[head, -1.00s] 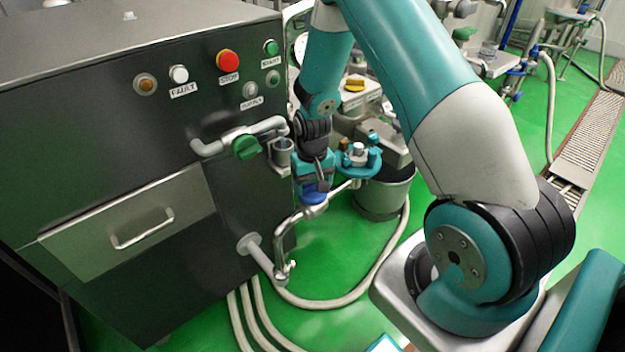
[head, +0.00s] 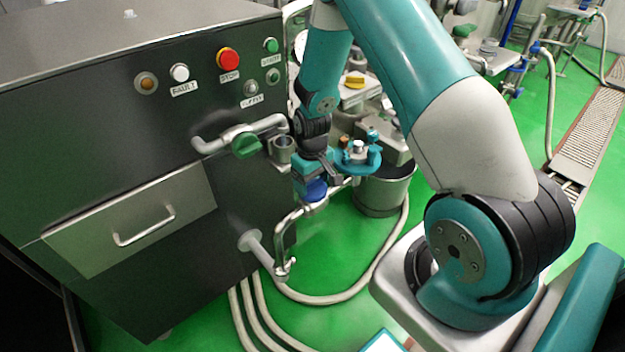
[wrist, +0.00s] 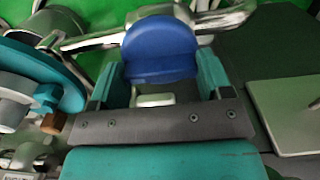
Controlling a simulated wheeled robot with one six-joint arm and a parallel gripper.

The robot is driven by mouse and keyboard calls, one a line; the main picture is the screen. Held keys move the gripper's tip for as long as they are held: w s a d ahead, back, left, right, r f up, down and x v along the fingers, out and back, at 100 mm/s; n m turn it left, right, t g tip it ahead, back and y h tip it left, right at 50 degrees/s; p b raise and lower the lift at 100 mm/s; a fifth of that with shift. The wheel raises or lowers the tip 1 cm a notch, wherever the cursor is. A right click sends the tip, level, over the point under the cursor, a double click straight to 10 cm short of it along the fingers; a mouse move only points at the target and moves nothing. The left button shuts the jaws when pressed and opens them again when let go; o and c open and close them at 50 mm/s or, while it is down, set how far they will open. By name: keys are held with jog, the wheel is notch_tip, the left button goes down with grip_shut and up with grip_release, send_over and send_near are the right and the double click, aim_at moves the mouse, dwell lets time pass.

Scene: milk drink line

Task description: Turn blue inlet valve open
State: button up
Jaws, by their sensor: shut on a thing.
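The blue inlet valve handle (head: 315,190) sits on a metal pipe (head: 291,222) at the right side of the dark machine. In the wrist view the blue handle (wrist: 160,50) lies between the two teal fingers, with the pipe behind it. My gripper (head: 310,184) is shut on the blue handle, a finger on each side of it. In the wrist view my gripper (wrist: 160,75) hides the lower part of the handle and part of the valve body. How far the valve is open cannot be told.
A green valve handle (head: 246,145) sits on another pipe above and to the left. The machine front carries a red stop button (head: 228,60) and a drawer (head: 140,225). A metal bucket (head: 383,190) stands to the right. Pale hoses (head: 330,303) lie on the green floor.

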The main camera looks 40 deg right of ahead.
aim_at(313, 181)
jog(key=o, duration=0.9)
notch_tip(313, 181, up, 18)
jog(key=shift+f+p, duration=0.25)
jog(key=shift+p, duration=0.35)
jog(key=s+a+r+n+y+p, duration=0.1)
jog(key=s+a+r+n+p, duration=0.15)
jog(key=s+a+r, duration=0.4)
jog(key=s+a+r+n+y+p, duration=0.1)
jog(key=s+a+r+p, duration=0.2)
jog(key=a+r, duration=0.6)
jog(key=s+a+r+n, duration=0.1)
jog(key=s+a+r, duration=0.1)
jog(key=s, duration=0.2)
jog(key=s+a+r+n+y+p, duration=0.1)
jog(key=s+a+r, duration=0.1)
jog(key=s, duration=0.2)
jog(key=s+a+r+n+y+p, duration=0.1)
jog(key=s+a+r, duration=0.1)
jog(key=s+a, duration=0.1)
jog(key=shift+s+a, duration=0.1)
jog(key=shift+s, duration=0.8)
